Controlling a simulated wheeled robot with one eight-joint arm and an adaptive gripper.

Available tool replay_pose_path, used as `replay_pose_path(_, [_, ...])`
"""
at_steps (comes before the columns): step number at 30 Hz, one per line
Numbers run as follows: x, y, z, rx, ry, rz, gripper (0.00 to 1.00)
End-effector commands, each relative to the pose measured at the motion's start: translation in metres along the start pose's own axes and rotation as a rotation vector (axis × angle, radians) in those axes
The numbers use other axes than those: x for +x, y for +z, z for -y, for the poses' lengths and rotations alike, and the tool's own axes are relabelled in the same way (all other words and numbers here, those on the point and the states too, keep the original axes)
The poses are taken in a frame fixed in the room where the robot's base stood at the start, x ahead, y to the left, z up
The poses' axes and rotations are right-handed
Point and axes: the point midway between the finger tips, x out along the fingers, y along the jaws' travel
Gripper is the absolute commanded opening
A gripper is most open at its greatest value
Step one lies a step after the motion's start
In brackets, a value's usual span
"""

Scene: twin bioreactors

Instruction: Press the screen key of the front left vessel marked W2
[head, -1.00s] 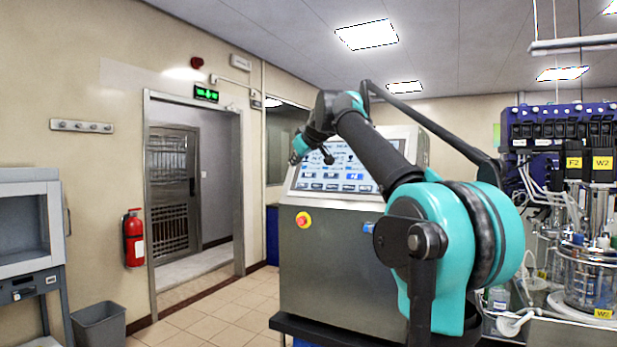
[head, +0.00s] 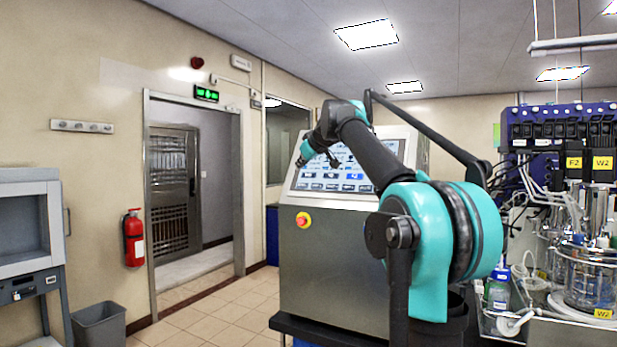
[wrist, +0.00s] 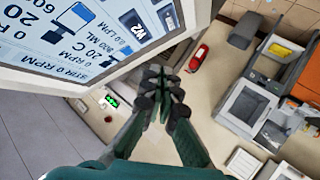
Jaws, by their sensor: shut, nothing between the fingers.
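The touch screen (head: 352,168) is on the front of a large grey cabinet, tilted back, with rows of white and blue keys. In the wrist view the screen (wrist: 75,42) fills the upper left at a steep slant. A dark key marked W2 (wrist: 138,31) shows near its right edge, beside a blue vessel drawing. My gripper (wrist: 159,80) is shut and empty, its tips below the W2 key in that picture. I cannot tell whether they touch the screen.
A red and yellow stop button (head: 303,220) sits on the cabinet front below the screen. A glass vessel with a yellow W2 label (head: 603,313) stands on the bench at right, with tubing around it. A fire extinguisher (head: 133,238) hangs by the doorway.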

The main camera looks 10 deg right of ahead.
Motion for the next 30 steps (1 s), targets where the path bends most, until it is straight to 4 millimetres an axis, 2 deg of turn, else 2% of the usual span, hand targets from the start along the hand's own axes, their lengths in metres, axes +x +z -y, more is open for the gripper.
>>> replay_pose_path(6, [0.018,0.013,-0.013,0.0,0.0,0.0,0.0])
replay_pose_path(12, [0.026,0.019,-0.019,0.0,-0.001,0.0,0.0])
replay_pose_path(30, [0.028,0.02,-0.02,0.0,-0.001,0.0,0.0])
